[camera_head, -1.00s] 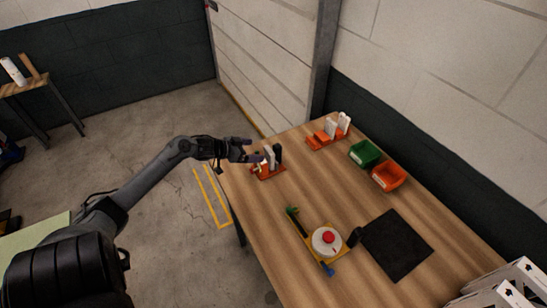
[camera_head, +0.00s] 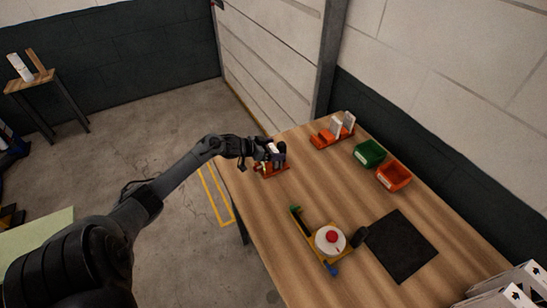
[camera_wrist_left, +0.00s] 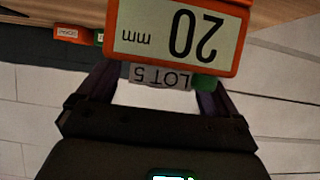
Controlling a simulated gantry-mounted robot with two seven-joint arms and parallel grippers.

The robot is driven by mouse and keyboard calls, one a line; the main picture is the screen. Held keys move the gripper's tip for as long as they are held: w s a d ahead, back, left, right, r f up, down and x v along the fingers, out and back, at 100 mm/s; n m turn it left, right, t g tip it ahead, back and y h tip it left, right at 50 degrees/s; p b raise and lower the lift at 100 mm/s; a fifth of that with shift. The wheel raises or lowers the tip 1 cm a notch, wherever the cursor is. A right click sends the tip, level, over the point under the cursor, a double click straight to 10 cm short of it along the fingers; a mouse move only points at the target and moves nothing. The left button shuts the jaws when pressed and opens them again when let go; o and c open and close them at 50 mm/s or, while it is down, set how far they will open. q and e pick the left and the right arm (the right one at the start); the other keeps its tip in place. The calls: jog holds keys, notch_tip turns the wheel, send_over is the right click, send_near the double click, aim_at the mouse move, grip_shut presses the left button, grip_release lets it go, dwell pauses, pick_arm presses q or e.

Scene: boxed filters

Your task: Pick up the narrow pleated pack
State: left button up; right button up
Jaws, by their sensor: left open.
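A small orange rack (camera_head: 270,171) stands at the table's far left edge, with a white piece (camera_head: 272,147) and a dark piece (camera_head: 281,148) at it. My left gripper (camera_head: 266,152) is at this rack, open, and hides part of it. In the left wrist view a white block with a "LOT 5" label (camera_wrist_left: 160,76) shows between the two fingers (camera_wrist_left: 152,92). An orange-framed "20 mm" sign (camera_wrist_left: 180,35) stands just beyond it. I cannot make out pleats, so I cannot tell which piece is the narrow pack. My right gripper is not in view.
A second orange rack (camera_head: 323,138) with white pieces (camera_head: 336,126) stands farther back. A green bin (camera_head: 369,153) and an orange bin (camera_head: 394,176) are to its right.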

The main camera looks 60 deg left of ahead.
pick_arm(q)
jog(key=shift+w, duration=0.1)
jog(key=c, duration=1.1)
